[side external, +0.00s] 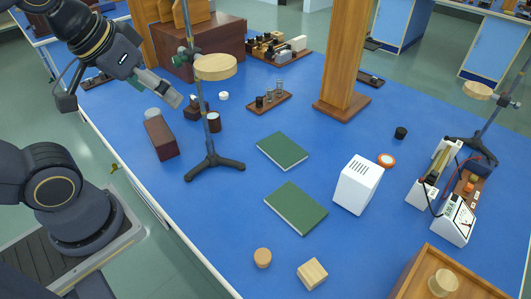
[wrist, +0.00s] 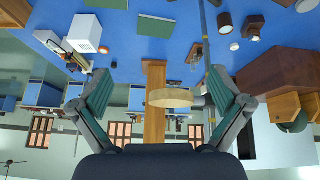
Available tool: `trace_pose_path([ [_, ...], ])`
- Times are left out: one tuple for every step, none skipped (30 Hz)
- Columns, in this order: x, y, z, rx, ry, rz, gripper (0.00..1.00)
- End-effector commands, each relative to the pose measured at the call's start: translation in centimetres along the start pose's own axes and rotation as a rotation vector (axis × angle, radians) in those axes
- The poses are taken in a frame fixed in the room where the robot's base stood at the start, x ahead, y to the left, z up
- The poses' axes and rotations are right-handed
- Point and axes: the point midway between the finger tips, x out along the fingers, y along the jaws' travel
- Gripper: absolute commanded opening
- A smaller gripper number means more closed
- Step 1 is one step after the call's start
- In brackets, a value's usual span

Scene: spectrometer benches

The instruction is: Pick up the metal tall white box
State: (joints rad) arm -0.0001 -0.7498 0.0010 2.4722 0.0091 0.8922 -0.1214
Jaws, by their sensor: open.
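The tall white box (side external: 358,185) stands upright on the blue table, right of the two green books, with a row of dark vent slots on its top. It also shows in the wrist view (wrist: 83,33) at the upper left, apart from my gripper. My gripper (side external: 176,99) is at the upper left of the side view, above the table near the metal stand, far from the box. In the wrist view my gripper (wrist: 160,92) has its two fingers spread wide, with nothing between them.
A metal stand with a round wooden plate (side external: 216,67) rises close to my gripper. Green books (side external: 283,151) (side external: 296,208) lie left of the box. A wooden pillar (side external: 346,60) stands behind it. An orange-rimmed disc (side external: 386,161) lies just beyond the box, and meters (side external: 454,220) stand to its right.

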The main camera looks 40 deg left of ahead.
Motion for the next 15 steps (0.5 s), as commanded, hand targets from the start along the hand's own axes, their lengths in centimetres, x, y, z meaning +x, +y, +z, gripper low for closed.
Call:
trace_pose_path([
  [-1.2, -0.1, -2.4, -0.061, 0.051, 0.001, 1.00],
  [-1.6, 0.0, -3.8, -0.096, 0.065, 0.004, 1.00],
  [-1.9, 0.3, -5.8, -0.137, 0.078, 0.012, 1.00],
  [-2.0, 0.6, -7.2, -0.163, 0.083, 0.019, 1.00],
  [-2.0, 0.9, -8.6, -0.185, 0.086, 0.025, 1.00],
  [-1.8, 1.5, -10.4, -0.208, 0.086, 0.034, 1.00],
  [-1.5, 2.0, -11.8, -0.225, 0.084, 0.039, 1.00],
  [-1.1, 2.6, -13.1, -0.240, 0.081, 0.045, 1.00],
  [-0.5, 3.6, -14.8, -0.254, 0.076, 0.051, 1.00],
  [0.2, 4.4, -16.1, -0.264, 0.071, 0.055, 1.00],
  [0.9, 5.4, -17.3, -0.271, 0.066, 0.058, 1.00],
  [2.2, 6.9, -18.9, -0.277, 0.056, 0.061, 1.00],
  [3.3, 8.2, -19.9, -0.279, 0.047, 0.061, 1.00],
  [4.4, 9.6, -20.9, -0.277, 0.038, 0.061, 1.00],
  [6.2, 11.7, -21.8, -0.267, 0.026, 0.058, 1.00],
])
